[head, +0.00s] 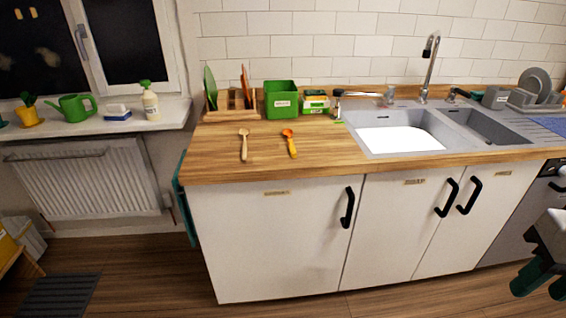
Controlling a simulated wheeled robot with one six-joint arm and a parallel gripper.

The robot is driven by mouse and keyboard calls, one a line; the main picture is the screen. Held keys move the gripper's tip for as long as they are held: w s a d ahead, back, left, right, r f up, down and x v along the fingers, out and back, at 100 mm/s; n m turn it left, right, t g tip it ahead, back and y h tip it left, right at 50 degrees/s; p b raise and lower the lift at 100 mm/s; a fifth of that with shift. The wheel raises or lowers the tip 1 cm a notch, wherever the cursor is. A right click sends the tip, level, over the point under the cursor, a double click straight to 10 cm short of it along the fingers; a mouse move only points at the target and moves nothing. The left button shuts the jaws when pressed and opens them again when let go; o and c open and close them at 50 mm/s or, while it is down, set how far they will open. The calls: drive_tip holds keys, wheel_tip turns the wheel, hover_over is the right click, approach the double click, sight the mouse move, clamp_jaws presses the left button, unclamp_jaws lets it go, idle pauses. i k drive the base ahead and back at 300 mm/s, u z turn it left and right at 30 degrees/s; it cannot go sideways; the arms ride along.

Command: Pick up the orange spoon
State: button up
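The orange spoon (289,142) lies on the wooden counter (330,160), left of the sink, with its orange bowl toward the wall and its yellowish handle toward the front edge. A pale wooden spoon (243,144) lies to its left, apart from it. My gripper (542,284) is at the lower right edge of the view, partly cut off, with two teal fingers apart and nothing seen between them. It is far to the right of the orange spoon and in front of the cabinets.
A green box (281,100) and a wooden rack (231,104) with boards stand behind the spoons. The sink (398,131) and its taps are to the right. White cabinet doors (270,240) with black handles are below. The counter around the spoons is clear.

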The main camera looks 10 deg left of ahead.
sight(287, 133)
drive_tip(key=z, duration=0.8)
drive_tip(key=i, duration=1.1)
drive_tip(key=u, duration=0.5)
drive_tip(key=i, duration=0.55)
drive_tip(key=u, duration=0.85)
drive_tip(key=i, duration=0.25)
drive_tip(key=u, duration=0.3)
